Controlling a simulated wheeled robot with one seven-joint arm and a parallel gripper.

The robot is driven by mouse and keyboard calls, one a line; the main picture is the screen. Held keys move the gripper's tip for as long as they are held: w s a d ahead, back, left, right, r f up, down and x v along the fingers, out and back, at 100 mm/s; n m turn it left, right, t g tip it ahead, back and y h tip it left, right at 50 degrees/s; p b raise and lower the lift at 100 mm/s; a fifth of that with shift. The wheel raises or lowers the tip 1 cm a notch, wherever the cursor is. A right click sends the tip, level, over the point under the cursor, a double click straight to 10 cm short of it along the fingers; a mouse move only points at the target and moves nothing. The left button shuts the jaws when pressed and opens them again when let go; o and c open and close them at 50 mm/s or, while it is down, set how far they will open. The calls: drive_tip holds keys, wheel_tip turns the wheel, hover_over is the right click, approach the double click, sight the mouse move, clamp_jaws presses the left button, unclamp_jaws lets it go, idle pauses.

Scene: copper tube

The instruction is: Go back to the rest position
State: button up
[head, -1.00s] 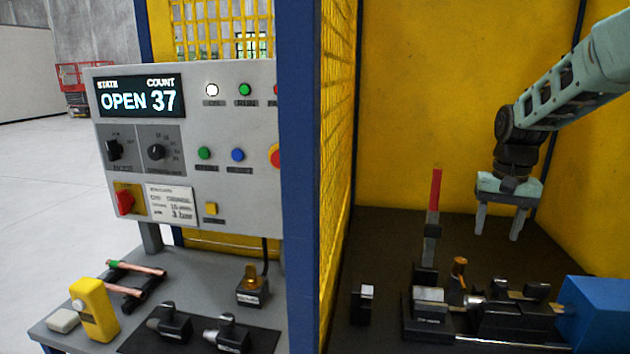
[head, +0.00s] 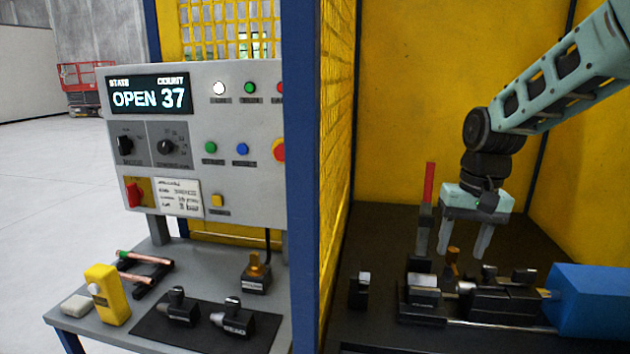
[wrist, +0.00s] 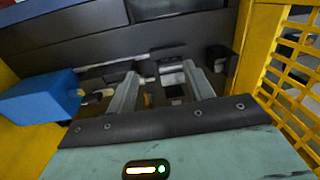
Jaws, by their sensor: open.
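My gripper (head: 464,243) is open and empty, pointing down inside the yellow-walled cell. It hangs above the black machine fixture (head: 495,297), just behind it in the head view. In the wrist view my two fingers (wrist: 165,95) are spread apart with nothing between them, and the fixture (wrist: 147,73) shows beyond them. A copper-coloured piece (head: 452,262) stands at the fixture, partly behind a finger. A column with a red top (head: 428,183) stands left of my gripper. Whether the fingers touch anything cannot be told.
A blue block (head: 598,300) sits right of the fixture, and a small black block (head: 359,290) left. A blue post (head: 303,180) and yellow mesh separate the cell from the control panel (head: 200,150), which reads OPEN 37. A copper tube (head: 137,256) lies on a rack on the side table.

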drive_tip(key=s+a+f+n, duration=0.1)
drive_tip(key=s+a+n, duration=0.4)
drive_tip(key=s+a, duration=0.9)
drive_tip(key=s+d+f+n, duration=0.1)
drive_tip(key=s+n, duration=0.3)
drive_tip(key=s, duration=1)
drive_tip(key=shift+f, duration=0.9)
drive_tip(key=shift+s+d, duration=0.1)
drive_tip(key=shift+s, duration=0.15)
drive_tip(key=shift+c, duration=0.3)
